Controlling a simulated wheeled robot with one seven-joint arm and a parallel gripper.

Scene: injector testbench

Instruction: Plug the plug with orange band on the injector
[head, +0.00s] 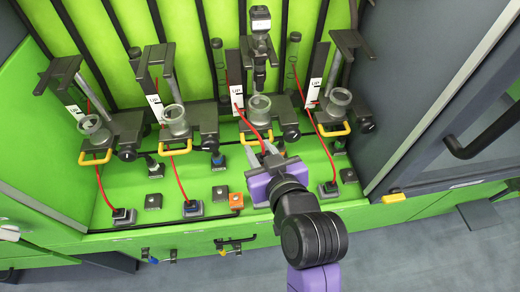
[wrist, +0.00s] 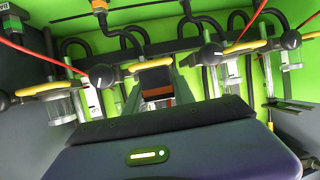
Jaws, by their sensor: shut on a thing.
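My gripper (head: 267,153) is in front of the third test station from the left in the head view. In the wrist view its fingers (wrist: 158,88) are shut on a dark plug with an orange band (wrist: 157,99). The plug is mostly hidden by my gripper in the head view, where a red cable (head: 247,125) runs down to the fingers. The injector (head: 259,48), a dark upright part with a grey top, stands above that station's glass cup (head: 258,104). My gripper is below and in front of it, apart from it. I cannot make out the injector's socket.
Similar stations with glass cups (head: 174,118) and yellow handles (head: 95,158) stand on both sides. Red cables run to sockets (head: 123,215) on the green bench (head: 215,180). A dark cabinet wall (head: 425,90) closes the right.

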